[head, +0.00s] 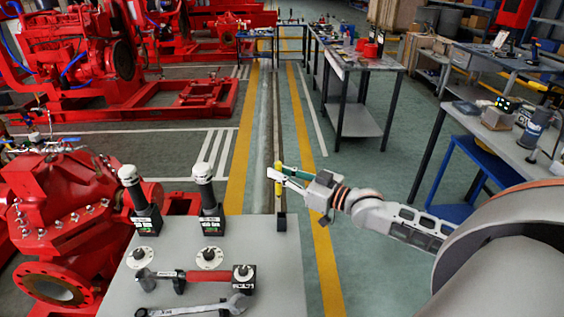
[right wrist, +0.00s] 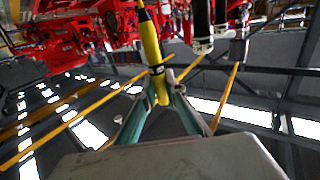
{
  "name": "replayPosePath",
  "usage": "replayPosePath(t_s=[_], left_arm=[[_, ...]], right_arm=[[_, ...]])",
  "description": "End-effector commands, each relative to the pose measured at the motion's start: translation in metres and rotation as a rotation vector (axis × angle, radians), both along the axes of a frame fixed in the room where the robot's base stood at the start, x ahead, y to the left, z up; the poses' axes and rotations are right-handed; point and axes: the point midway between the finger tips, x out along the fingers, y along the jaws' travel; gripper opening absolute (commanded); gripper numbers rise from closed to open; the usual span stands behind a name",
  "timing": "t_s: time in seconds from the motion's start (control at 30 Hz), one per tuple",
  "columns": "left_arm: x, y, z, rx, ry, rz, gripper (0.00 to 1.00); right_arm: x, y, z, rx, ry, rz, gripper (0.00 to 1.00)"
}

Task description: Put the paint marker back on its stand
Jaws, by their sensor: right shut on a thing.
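The paint marker (head: 278,188) is a slim yellow stick, held upright near the right edge of the grey table. My right gripper (head: 287,175) comes in from the right and is shut on it. In the right wrist view the yellow marker (right wrist: 151,45) stands between the two fingers of the gripper (right wrist: 160,85), with its lower end between them. A small black block, which looks like the stand (head: 281,222), sits at the table's right edge just below the marker. I cannot tell whether the marker touches it. My left gripper is not in view.
The grey table (head: 270,260) also bears two white-capped bottles in black stands (head: 144,219), white round discs (head: 209,257), a red-handled tool (head: 205,275) and a spanner (head: 195,309). A red pump (head: 60,200) stands left.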

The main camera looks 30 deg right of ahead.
Motion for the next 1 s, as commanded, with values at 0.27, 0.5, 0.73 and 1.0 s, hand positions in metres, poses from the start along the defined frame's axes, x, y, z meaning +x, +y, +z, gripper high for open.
replayPosePath(t_s=[0.27,0.5,0.73,1.0], left_arm=[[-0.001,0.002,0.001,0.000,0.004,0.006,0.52],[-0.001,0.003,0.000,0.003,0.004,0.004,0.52],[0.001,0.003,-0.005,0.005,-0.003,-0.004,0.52],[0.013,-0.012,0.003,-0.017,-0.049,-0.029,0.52]], right_arm=[[0.006,-0.013,0.009,0.001,0.000,-0.005,0.00],[0.005,-0.012,0.009,0.002,0.001,-0.006,0.00],[0.004,-0.013,-0.003,0.001,0.001,-0.008,0.00],[0.004,-0.013,-0.030,0.001,0.001,-0.008,0.00]])
